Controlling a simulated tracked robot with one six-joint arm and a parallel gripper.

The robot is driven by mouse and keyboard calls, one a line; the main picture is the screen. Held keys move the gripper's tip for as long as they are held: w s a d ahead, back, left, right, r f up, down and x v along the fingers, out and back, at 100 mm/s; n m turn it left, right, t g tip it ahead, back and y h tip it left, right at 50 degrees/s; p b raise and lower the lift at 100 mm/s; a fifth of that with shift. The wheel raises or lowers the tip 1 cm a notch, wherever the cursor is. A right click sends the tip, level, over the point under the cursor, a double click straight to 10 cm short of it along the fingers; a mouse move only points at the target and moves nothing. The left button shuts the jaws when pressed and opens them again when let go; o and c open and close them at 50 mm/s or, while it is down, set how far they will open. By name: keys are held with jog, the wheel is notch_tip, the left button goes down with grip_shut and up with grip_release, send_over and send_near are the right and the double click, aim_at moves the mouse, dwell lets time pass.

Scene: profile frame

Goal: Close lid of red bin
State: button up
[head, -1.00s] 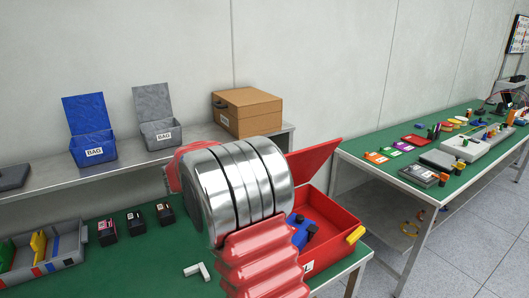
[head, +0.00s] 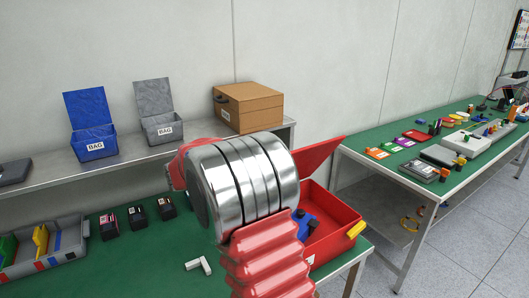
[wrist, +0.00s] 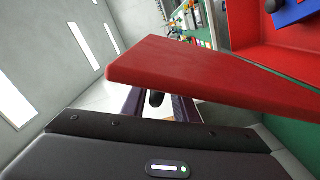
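The red bin (head: 337,236) stands open at the right end of the near green table, with a blue item (head: 309,222) inside and a yellow piece on its front right corner. Its red lid (head: 322,155) is raised and leans back from the bin's rear edge. In the wrist view, the lid (wrist: 195,72) crosses close in front of the camera, with the bin's red interior (wrist: 240,25) at upper right. My gripper (wrist: 159,106) has its dark fingers apart behind the lid; their tips are hidden. Contact with the lid cannot be told. My arm hides the gripper in the head view.
A shelf behind holds a blue box (head: 92,135), a grey box (head: 158,125) and a brown case (head: 248,108). Small dark boxes (head: 137,219) and a grey tray (head: 65,250) lie on the table's left. A second green table (head: 375,137) stands right, past a gap.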

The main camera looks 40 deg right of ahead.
jog(key=shift+a+r, duration=0.1)
jog(key=shift+r, duration=0.05)
jog(key=shift+a, duration=0.2)
jog(key=a, duration=0.4)
jog(key=w+a, duration=0.1)
jog(key=a, duration=0.8)
jog(key=shift+w+a, duration=0.1)
jog(key=shift+w, duration=0.15)
